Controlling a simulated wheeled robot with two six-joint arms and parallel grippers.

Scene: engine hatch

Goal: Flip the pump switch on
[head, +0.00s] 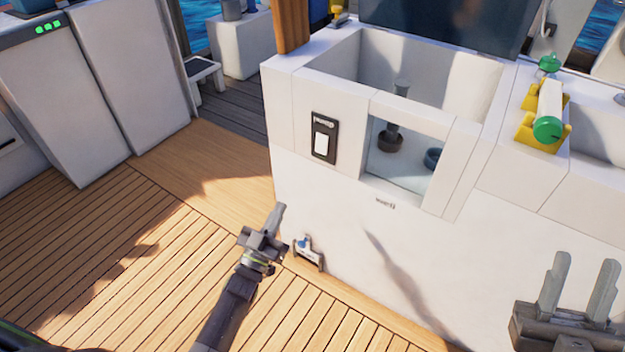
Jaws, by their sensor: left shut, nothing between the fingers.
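The pump switch (322,143) is a white rocker in a black plate with a small label above it. It sits on the front face of the white hatch box, left of a square opening. I cannot tell which way the rocker is set. My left gripper (279,208) is shut and empty, below and left of the switch and apart from it. My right gripper (582,283) is at the lower right, its two fingers pointing up with a gap between them, and nothing is seen between them.
The white hatch box (330,215) has an open top and a front opening with dark fittings (390,138) inside. A green-ended cylinder (548,110) rests in yellow holders at the right. A small bracket (309,252) is low on the wall. Wooden deck (110,260) is clear at left.

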